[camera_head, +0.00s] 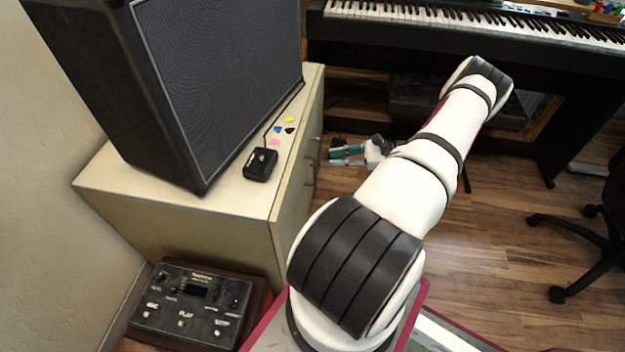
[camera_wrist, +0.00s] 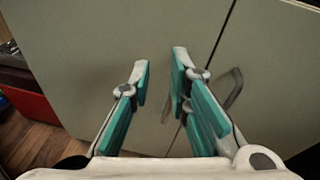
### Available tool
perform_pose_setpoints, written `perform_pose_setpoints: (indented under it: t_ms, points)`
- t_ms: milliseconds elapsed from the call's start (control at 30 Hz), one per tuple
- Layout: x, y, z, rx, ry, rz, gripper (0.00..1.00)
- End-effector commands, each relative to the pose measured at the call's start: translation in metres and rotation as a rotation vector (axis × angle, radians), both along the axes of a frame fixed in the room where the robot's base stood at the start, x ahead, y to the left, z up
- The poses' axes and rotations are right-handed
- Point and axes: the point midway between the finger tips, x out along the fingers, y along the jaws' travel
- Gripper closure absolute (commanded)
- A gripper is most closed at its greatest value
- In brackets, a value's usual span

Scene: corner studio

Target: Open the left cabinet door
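The cabinet (camera_head: 150,205) is a cream wooden box, with its front facing right in the head view. Its two doors look shut. In the wrist view the left door (camera_wrist: 90,60) fills most of the picture, left of a slanting dark seam; the right door (camera_wrist: 275,50) is beyond it. A dark curved handle (camera_wrist: 233,90) shows on the right door. The left door's handle is mostly hidden behind my gripper's right finger. My gripper (camera_wrist: 160,68) is open, with teal pads apart and nothing visible between them. In the head view it is just right of the cabinet front (camera_head: 347,152).
A large black speaker (camera_head: 230,80) and a small black pedal (camera_head: 261,164) stand on the cabinet. A control box (camera_head: 190,305) is at its near side. A piano keyboard (camera_head: 470,20) is behind, and a chair base (camera_head: 590,240) at right. Wooden floor (camera_head: 490,215) is clear between.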

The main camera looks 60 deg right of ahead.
Motion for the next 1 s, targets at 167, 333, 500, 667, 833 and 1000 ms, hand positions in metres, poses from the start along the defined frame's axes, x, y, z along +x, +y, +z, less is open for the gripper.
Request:
perform_pose_setpoints:
  t_ms: [167, 333, 500, 667, 833, 1000]
  points:
    - [-0.035, -0.012, -0.075, 0.131, -0.079, -0.212, 0.83]
    - [-0.052, -0.015, -0.104, 0.186, -0.118, -0.312, 0.83]
    - [-0.048, -0.015, -0.109, 0.2, -0.129, -0.335, 0.83]
    - [-0.025, -0.009, -0.109, 0.2, -0.128, -0.329, 0.83]
    - [0.008, -0.002, -0.109, 0.2, -0.127, -0.329, 0.83]
    - [0.04, 0.004, -0.109, 0.199, -0.128, -0.329, 0.83]
